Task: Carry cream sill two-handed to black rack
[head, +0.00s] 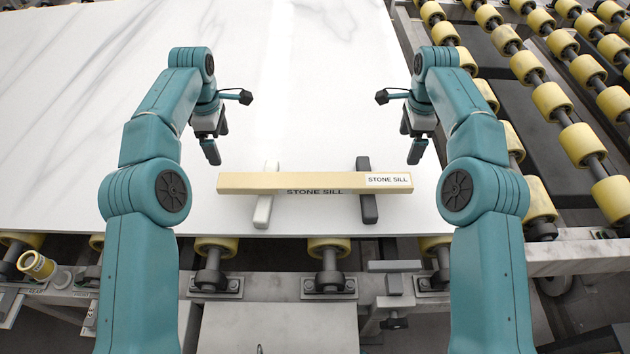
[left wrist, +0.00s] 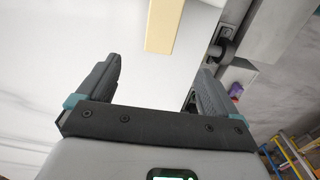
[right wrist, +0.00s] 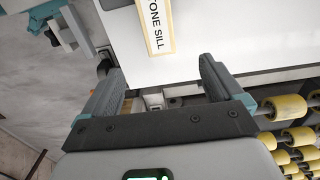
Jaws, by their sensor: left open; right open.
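The cream sill (head: 275,181), a long bar marked STONE SILL, lies level across a pale support bar (head: 264,208) and a black support bar (head: 368,206). One end of the sill shows in the left wrist view (left wrist: 163,25), and its labelled end shows in the right wrist view (right wrist: 158,49). My left gripper (head: 211,148) is open and empty, above and behind the sill's left end. My right gripper (head: 413,148) is open and empty, above and behind its right end. Neither touches the sill. I cannot make out a separate black rack.
The supports stand near the front edge of a large white veined slab (head: 120,80), clear behind the sill. Yellow rollers (head: 552,100) on dark shafts line the right side. More rollers (head: 328,247) and metal frame parts lie below the front edge. A yellow cylinder (head: 36,265) is at left.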

